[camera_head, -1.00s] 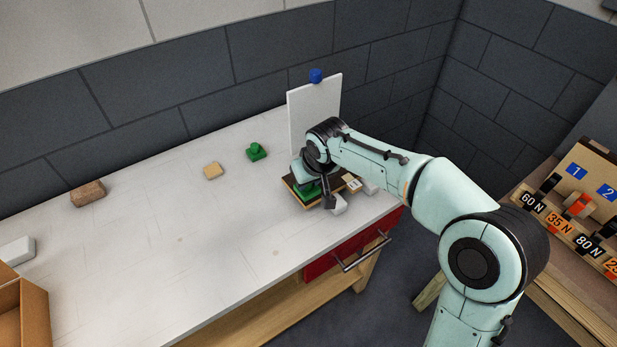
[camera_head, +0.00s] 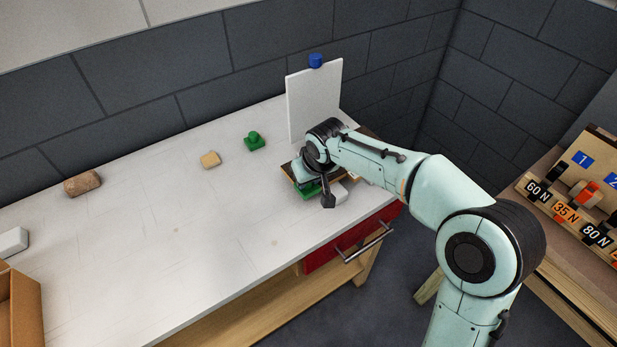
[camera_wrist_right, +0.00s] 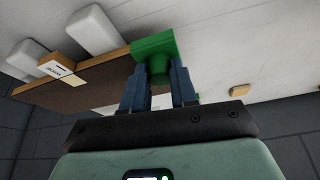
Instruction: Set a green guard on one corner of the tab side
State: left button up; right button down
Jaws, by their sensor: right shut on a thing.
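My right gripper (camera_wrist_right: 159,72) is shut on the knob of a green guard (camera_wrist_right: 154,45); the guard also shows under my wrist in the head view (camera_head: 308,192). The guard is at a corner of the brown panel (camera_wrist_right: 95,93). It looks in contact with that corner, but I cannot tell if it is fully seated. A pale labelled tab (camera_wrist_right: 60,68) sticks out from the same side of the panel. My arm hides most of the panel in the head view. A second green guard (camera_head: 254,142) stands on the bench to the left. My left gripper is out of view.
White blocks (camera_wrist_right: 93,30) lie beside the tab side. A white upright board (camera_head: 313,100) with a blue knob (camera_head: 316,60) stands behind. A small tan block (camera_head: 210,160), a brown block (camera_head: 82,183) and a box (camera_head: 20,310) are leftward. The bench's middle is clear.

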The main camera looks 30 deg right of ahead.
jog(key=shift+f, duration=0.15)
dwell(0.5)
jog(key=c, duration=0.8)
grip_release()
jog(key=p+v, duration=0.1)
jog(key=v, duration=1.2)
jog(key=shift+r, duration=0.2)
